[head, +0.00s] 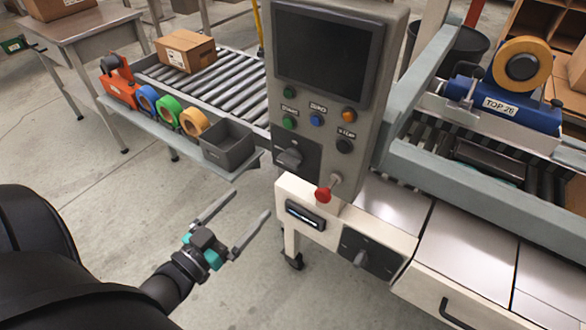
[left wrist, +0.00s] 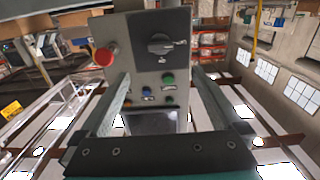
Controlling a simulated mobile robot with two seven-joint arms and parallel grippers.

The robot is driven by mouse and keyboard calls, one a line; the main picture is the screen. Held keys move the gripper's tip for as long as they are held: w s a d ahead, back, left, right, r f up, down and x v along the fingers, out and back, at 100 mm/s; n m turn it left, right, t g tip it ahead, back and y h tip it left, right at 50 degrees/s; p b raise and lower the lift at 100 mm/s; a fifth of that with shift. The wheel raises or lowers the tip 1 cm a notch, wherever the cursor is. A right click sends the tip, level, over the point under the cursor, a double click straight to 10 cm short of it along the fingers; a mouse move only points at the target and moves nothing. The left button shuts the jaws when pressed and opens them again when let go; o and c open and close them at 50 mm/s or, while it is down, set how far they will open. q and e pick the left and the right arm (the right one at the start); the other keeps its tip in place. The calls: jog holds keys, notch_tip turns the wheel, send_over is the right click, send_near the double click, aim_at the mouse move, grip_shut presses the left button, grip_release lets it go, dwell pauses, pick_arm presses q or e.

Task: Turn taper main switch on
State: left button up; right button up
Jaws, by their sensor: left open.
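A dark rotary switch (head: 289,158) sits on a black plate low on the grey control panel (head: 392,25). I cannot tell from the lettering which is the main switch. In the left wrist view one rotary switch (left wrist: 160,44) shows with its handle lying roughly crosswise, beyond the fingertips. My left gripper (head: 250,203) is open and empty, in front of and below the panel, apart from both switches. My right gripper is not in view.
A red button (head: 323,194) juts out below the panel and shows in the left wrist view (left wrist: 104,57). Green, blue and orange buttons sit above the panel switch. A shelf with a grey bin (head: 228,150) and tape rolls is left. Floor around my gripper is clear.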

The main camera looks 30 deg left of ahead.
aim_at(286, 165)
pick_arm(q)
jog(key=w, duration=0.4)
jog(key=w+b, duration=0.1)
jog(key=w, duration=0.3)
jog(key=w+d, duration=0.1)
jog(key=w, duration=0.4)
jog(key=shift+w+f+b, duration=0.1)
jog(key=shift+b, duration=0.3)
jog(key=shift+w, duration=0.75)
jog(key=c, duration=1.3)
